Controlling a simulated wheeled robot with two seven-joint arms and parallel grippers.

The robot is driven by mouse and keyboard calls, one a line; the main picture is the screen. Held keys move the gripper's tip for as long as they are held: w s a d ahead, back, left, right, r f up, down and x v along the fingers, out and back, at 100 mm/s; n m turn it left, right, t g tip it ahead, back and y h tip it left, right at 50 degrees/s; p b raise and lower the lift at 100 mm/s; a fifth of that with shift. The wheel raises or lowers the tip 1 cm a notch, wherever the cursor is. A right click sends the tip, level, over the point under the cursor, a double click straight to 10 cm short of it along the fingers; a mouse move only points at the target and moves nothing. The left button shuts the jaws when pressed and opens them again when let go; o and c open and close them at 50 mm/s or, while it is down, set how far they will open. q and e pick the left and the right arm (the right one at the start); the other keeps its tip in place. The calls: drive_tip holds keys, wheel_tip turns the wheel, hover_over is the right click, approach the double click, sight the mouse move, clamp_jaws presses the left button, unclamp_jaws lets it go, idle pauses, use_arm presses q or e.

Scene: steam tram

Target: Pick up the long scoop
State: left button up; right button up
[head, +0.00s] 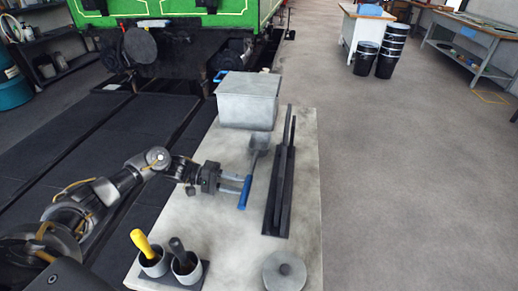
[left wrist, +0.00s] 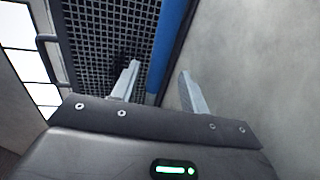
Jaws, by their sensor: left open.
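The long scoop has a grey metal bowl (head: 259,143) at its far end and a blue handle (head: 245,193) at its near end, on the pale bench top (head: 215,240). My left gripper (head: 236,182) is at the handle, reaching in from the left. It is open. In the left wrist view the blue handle (left wrist: 167,50) runs through the gap between the two fingertips (left wrist: 159,69), closer to the left one. I cannot tell whether a finger touches it. My right gripper is not in view.
A grey metal bin (head: 248,105) stands at the bench's far end. A dark rack with upright bars (head: 281,190) is right of the scoop. Two cups with yellow (head: 141,245) and black-handled (head: 179,252) tools and a round lidded pot (head: 284,272) are at the near end.

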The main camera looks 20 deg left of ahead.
sight(247, 186)
use_arm(q)
drive_tip(key=p+x, duration=0.1)
drive_tip(key=x, duration=0.3)
drive_tip(key=shift+w+d+r, duration=0.1)
drive_tip(key=shift+r, duration=0.05)
clamp_jaws()
